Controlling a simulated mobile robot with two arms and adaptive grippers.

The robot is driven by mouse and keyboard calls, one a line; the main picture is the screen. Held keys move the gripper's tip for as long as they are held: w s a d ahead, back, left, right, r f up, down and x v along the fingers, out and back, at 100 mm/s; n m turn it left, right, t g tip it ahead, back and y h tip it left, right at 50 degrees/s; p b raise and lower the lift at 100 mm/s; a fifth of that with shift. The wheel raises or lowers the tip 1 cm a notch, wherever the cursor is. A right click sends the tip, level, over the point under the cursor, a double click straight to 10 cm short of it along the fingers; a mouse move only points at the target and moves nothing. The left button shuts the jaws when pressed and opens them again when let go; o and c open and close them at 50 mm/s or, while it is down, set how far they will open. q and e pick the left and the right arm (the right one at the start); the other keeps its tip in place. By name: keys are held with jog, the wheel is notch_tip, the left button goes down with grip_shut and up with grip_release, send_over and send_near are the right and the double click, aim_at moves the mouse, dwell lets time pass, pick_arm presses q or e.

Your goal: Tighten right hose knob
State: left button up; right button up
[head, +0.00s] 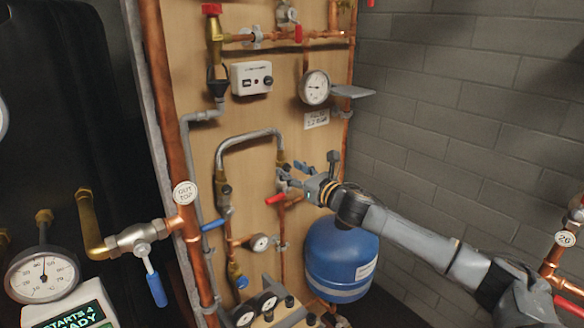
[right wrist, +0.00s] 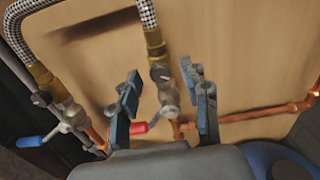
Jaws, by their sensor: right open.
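The grey braided hose (head: 245,136) arches on the wooden panel. Its right end has a brass fitting (right wrist: 155,45) with a dark knob (right wrist: 160,72) below it, above a silver valve body (right wrist: 168,98). A red valve handle (head: 275,199) sticks out to the left below; it also shows in the right wrist view (right wrist: 138,127). My right gripper (head: 290,174) is open in front of this hose end and partly hides it in the head view. In the right wrist view, the fitting and valve show between its two fingers, with nothing visibly gripped. My left gripper is not in view.
A blue tank (head: 340,262) stands below my right arm. A round gauge (head: 314,87) and a grey shelf-like plate (head: 352,91) are above. A small gauge (head: 259,243) and a blue handle (head: 212,225) lie left. The brick wall (head: 450,110) side is open.

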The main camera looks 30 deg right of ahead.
jog(key=shift+w, duration=0.1)
jog(key=shift+c, duration=0.2)
grip_shut()
